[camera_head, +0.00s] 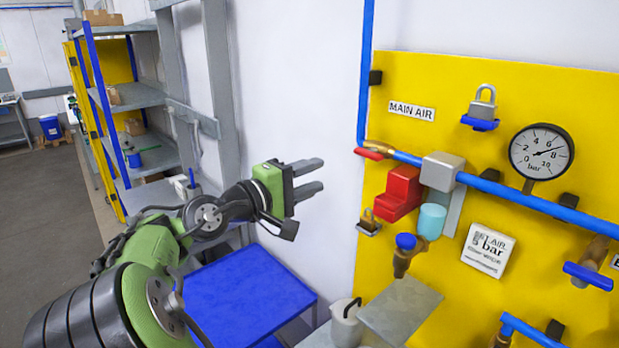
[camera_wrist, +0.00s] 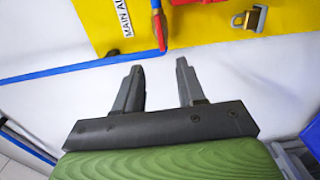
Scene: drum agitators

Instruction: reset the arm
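My gripper (camera_head: 316,178) is at the end of my green and grey arm, in front of the white wall and left of the yellow panel in the head view. Its two grey fingers are apart with nothing between them. It points right, toward the panel, and touches nothing that I can see. In the wrist view my gripper (camera_wrist: 158,75) also shows open and empty, with white wall behind its fingers.
The yellow panel (camera_head: 575,100) carries a blue pipe (camera_head: 500,190), a gauge (camera_head: 541,152), padlocks (camera_head: 482,105) and a red block (camera_head: 399,193). A blue-topped table (camera_head: 247,295) stands below my gripper. A grey jug (camera_head: 346,322) and shelves (camera_head: 137,97) stand nearby. Floor (camera_head: 45,215) is clear at left.

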